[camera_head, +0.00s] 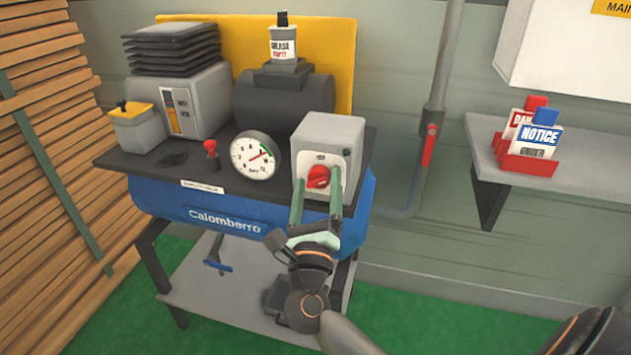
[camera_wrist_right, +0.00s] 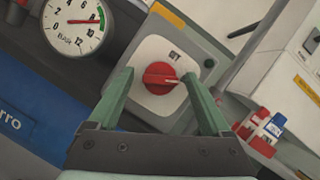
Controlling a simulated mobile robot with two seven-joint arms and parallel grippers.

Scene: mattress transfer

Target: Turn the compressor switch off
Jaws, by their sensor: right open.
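The compressor switch (camera_head: 318,177) is a red rotary knob on the front of a grey control box (camera_head: 336,133), at the right end of the blue Calomberro compressor (camera_head: 225,222). It also shows in the right wrist view (camera_wrist_right: 157,80) on a white plate, with a pale pointer mark toward its right side. My right gripper (camera_head: 317,190) is open, its two green fingers pointing at the switch, one on each side. In the right wrist view the fingertips (camera_wrist_right: 158,75) flank the knob, with visible gaps to it. Whether they touch the box cannot be told. My left gripper is not in view.
A pressure gauge (camera_head: 254,155) and a small red-topped valve (camera_head: 210,148) stand left of the box. A grey pipe with a red lever (camera_head: 428,145) runs along the wall. A shelf (camera_head: 570,180) at right holds sign tags in red holders.

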